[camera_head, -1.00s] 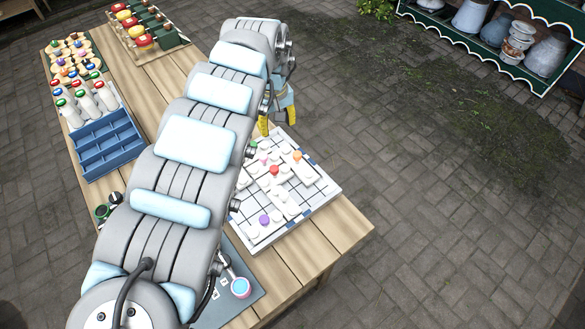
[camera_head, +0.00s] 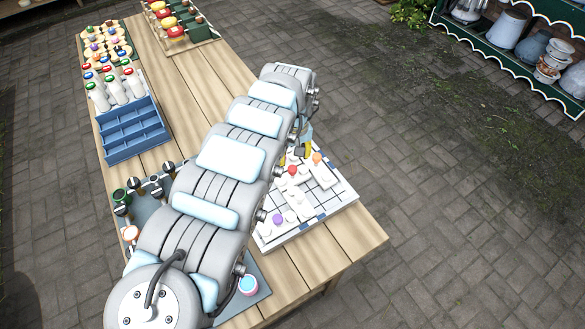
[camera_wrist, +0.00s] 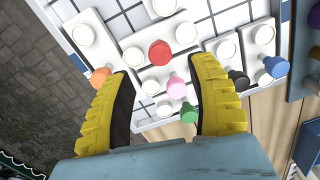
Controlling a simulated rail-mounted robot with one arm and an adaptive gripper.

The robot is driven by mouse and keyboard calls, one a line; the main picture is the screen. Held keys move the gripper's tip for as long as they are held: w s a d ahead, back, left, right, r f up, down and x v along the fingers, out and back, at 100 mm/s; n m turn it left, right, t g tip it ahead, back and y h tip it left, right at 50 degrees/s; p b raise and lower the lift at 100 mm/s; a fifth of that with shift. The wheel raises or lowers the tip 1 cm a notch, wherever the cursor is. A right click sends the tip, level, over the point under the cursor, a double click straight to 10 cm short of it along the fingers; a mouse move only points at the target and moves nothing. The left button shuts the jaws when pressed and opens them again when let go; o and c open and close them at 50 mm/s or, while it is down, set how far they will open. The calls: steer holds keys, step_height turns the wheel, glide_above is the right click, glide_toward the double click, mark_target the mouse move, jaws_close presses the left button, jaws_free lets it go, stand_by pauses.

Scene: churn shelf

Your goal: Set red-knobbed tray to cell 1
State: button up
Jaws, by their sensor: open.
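The red-knobbed tray is a white piece with a red knob (camera_wrist: 160,52) on a gridded white board; the knob also shows in the head view (camera_head: 292,170). Its full outline is hard to separate from neighbouring white pieces. My gripper (camera_wrist: 163,70) has its two yellow fingers spread, with the red knob between and just beyond the fingertips in the wrist view. Nothing is held. In the head view my arm hides part of the board and most of the gripper. I cannot make out which place is cell 1.
Orange (camera_wrist: 100,75), pink (camera_wrist: 176,88), green (camera_wrist: 188,112), black (camera_wrist: 238,80) and blue (camera_wrist: 276,67) knobs stand close around the fingers. A purple knob (camera_head: 278,219) is nearer on the board. A blue compartment box (camera_head: 135,130) stands left on the wooden table.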

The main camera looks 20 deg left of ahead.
mark_target(292, 168)
steer(key=shift+a+f+b, duration=0.1)
steer(key=shift+f+b, duration=0.2)
steer(key=shift+f, duration=2.8)
jaws_close()
steer(key=shift+s+r, duration=0.1)
